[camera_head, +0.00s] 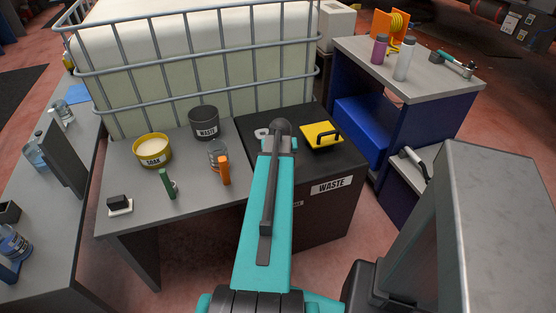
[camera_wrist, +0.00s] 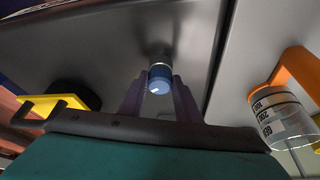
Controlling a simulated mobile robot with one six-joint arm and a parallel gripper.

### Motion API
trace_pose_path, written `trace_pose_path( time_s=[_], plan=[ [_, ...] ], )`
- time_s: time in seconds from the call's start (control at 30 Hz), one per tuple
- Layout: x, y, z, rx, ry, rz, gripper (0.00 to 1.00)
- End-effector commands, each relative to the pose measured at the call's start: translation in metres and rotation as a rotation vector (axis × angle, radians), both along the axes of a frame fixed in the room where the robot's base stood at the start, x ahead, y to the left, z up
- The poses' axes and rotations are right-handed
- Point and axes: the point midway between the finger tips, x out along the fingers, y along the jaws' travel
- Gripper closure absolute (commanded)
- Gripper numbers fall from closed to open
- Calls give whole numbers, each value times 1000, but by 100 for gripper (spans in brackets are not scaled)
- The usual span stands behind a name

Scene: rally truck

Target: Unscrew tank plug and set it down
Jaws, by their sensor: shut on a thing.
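A small blue round piece with a pale ring, seemingly the tank plug (camera_wrist: 159,80), sits between my gripper's two purple-grey fingers in the wrist view. My gripper (camera_wrist: 159,95) is shut on it. It is over the dark top of the waste cabinet (camera_head: 332,163); a dark patch lies just beyond it, and I cannot tell whether it touches the top. In the head view my teal arm reaches forward to the cabinet and hides the plug and fingertips. A pale ring-like piece (camera_head: 262,132) shows just left of my arm's end.
Left on the grey table stand an orange-handled piece (camera_head: 224,171), a clear beaker (camera_head: 218,152), a dark WASTE pot (camera_head: 203,122), a yellow SOAK tub (camera_head: 152,150) and a green bottle (camera_head: 168,183).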

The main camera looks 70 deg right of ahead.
Motion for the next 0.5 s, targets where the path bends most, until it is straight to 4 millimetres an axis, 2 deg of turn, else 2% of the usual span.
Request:
trace_pose_path(
  time_s=[0.17,0.2,0.27,0.5],
  plan=[
    [-1,1,-1,3,2,2,83],
    [-1,1,-1,3,2,1,68],
    [-1,1,-1,3,2,1,60],
    [0,0,0,1,0,0,60]
  ],
)
